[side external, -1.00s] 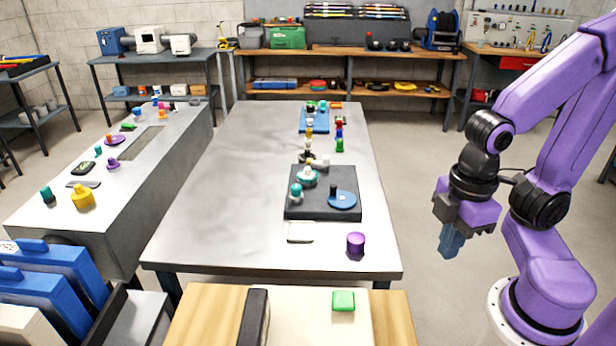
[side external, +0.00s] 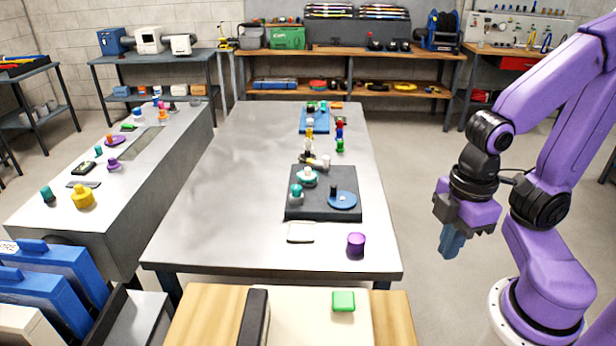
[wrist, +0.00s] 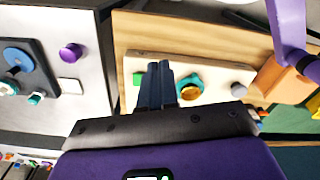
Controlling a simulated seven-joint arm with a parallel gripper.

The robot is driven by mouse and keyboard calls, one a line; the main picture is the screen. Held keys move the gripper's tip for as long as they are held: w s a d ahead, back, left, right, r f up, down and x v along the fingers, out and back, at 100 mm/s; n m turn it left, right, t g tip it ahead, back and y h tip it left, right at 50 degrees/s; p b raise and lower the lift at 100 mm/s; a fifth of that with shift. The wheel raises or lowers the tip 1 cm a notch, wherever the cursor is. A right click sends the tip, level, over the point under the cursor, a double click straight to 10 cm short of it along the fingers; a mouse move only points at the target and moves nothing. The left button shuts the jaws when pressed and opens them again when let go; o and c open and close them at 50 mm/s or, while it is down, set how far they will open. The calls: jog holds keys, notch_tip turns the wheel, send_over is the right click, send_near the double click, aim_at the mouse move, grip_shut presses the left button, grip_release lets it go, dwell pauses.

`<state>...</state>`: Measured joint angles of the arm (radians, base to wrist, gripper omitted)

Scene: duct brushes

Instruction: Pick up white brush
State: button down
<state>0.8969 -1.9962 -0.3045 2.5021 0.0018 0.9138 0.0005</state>
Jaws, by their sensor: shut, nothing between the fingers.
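I cannot tell for certain which thing is the white brush. A small white piece (side external: 325,161) lies just behind the dark tray on the long metal table, and a white-topped teal round piece (side external: 308,177) sits on the tray. A small white piece with a blue base (side external: 138,117) stands on the grey duct at the left. My gripper (side external: 451,246) hangs in the air right of the table, fingers pointing down and empty. In the wrist view its two dark blue fingers (wrist: 161,83) are together, over the wooden bench.
The dark tray (side external: 322,212) also holds a blue disc (side external: 342,200). A white flat pad (side external: 300,233) and purple cylinder (side external: 356,243) lie in front. A green block (side external: 343,301) sits on the near bench. The metal table's left half (side external: 215,210) is clear.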

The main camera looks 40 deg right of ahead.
jog(key=c, duration=0.9)
grip_release()
jog(key=n+t+h, duration=0.7)
jog(key=n+t, duration=0.4)
jog(key=n, duration=0.6)
send_over(309, 170)
jog(key=s+a, duration=0.7)
jog(key=s, duration=0.4)
notch_tip(309, 170, down, 14)
jog(key=r, duration=0.1)
jog(key=shift+x, duration=8.45)
